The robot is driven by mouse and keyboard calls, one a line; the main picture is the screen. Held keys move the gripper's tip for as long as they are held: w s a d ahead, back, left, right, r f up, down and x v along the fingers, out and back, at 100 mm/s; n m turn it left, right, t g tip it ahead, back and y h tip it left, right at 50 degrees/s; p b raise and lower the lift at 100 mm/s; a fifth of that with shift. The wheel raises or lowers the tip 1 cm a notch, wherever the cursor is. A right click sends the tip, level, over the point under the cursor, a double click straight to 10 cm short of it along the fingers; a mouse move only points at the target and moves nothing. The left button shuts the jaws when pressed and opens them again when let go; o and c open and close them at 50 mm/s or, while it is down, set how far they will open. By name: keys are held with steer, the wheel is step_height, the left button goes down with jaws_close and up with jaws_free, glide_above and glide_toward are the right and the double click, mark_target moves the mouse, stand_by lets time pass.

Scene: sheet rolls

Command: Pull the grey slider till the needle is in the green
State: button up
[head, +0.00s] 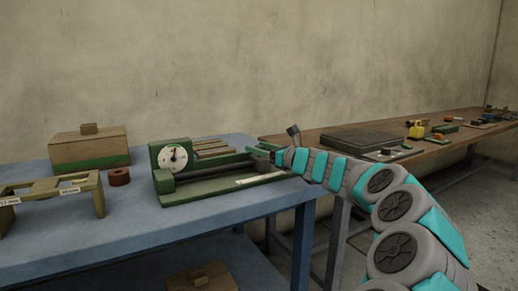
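A green device (225,185) sits on the blue table, with a round white dial (173,157) on its left front. The dial's needle points about upward; its coloured zones are too small to read. A dark rail runs to the right along the device, with pale slats behind it. My gripper (268,157) is at the right end of the device, seen small and from behind the arm. I cannot make out its fingers or whether they touch anything. The grey slider cannot be told apart there; it may be hidden by my gripper.
A blue table (130,230) carries a wooden box with a green band (90,148), a brown ring (119,176) and a wooden stand (55,188) on the left. A brown table (400,146) behind on the right holds a dark slab (358,139) and several small items.

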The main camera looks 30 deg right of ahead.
steer(key=shift+o, duration=0.3)
steer(key=v, duration=0.7)
steer(key=shift+s+d, duration=0.1)
steer(key=shift+s, duration=0.25)
